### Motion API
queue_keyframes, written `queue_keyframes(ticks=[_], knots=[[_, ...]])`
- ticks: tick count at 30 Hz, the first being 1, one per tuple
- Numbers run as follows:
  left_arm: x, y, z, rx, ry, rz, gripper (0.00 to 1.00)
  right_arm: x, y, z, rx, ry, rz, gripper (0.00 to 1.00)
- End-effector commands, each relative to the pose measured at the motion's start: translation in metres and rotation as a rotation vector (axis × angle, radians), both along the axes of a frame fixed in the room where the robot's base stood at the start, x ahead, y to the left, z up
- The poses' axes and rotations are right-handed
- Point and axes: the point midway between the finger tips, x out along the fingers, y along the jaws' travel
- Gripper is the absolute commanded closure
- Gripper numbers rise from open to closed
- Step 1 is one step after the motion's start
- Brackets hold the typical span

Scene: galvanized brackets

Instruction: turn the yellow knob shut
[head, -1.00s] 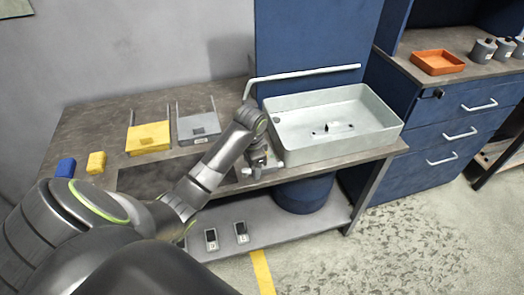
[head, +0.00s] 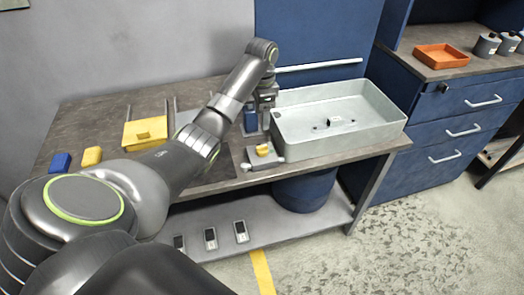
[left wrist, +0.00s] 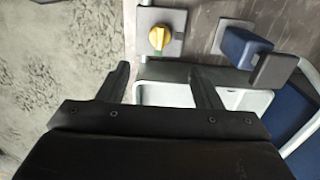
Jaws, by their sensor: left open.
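The yellow knob (head: 262,150) sits on a small grey plate (head: 270,161) at the bench's front edge, just left of the sink. In the left wrist view the knob (left wrist: 159,36) shows from above on its plate, with a small green mark below it. My left gripper (head: 265,122) is open and empty, raised above and behind the knob, apart from it. In the left wrist view its two fingers (left wrist: 158,72) are spread with nothing between them. The knob lies beyond the fingertips there. My right gripper is not in view.
A blue block-shaped thing (head: 250,121) stands behind the knob, close to my gripper. The pale sink (head: 390,132) is right of it, with a white pipe (head: 320,66) above. A yellow bin (head: 143,133) and small blue (head: 60,162) and yellow (head: 92,156) blocks lie left.

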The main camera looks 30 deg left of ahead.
Motion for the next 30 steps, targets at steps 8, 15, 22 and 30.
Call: queue_keyframes(ticks=[8,15,22,30], knots=[[0.0,0.0,-0.038,0.001,-0.001,0.0,0.41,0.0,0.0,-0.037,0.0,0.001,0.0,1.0],[0.0,0.0,-0.066,0.0,0.0,0.0,0.41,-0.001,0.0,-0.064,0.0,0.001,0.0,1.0],[-0.001,-0.001,-0.096,-0.002,0.003,0.001,0.41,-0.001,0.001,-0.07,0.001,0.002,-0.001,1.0],[0.0,-0.001,-0.13,-0.001,0.001,0.0,0.41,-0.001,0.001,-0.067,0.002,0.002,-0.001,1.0]])
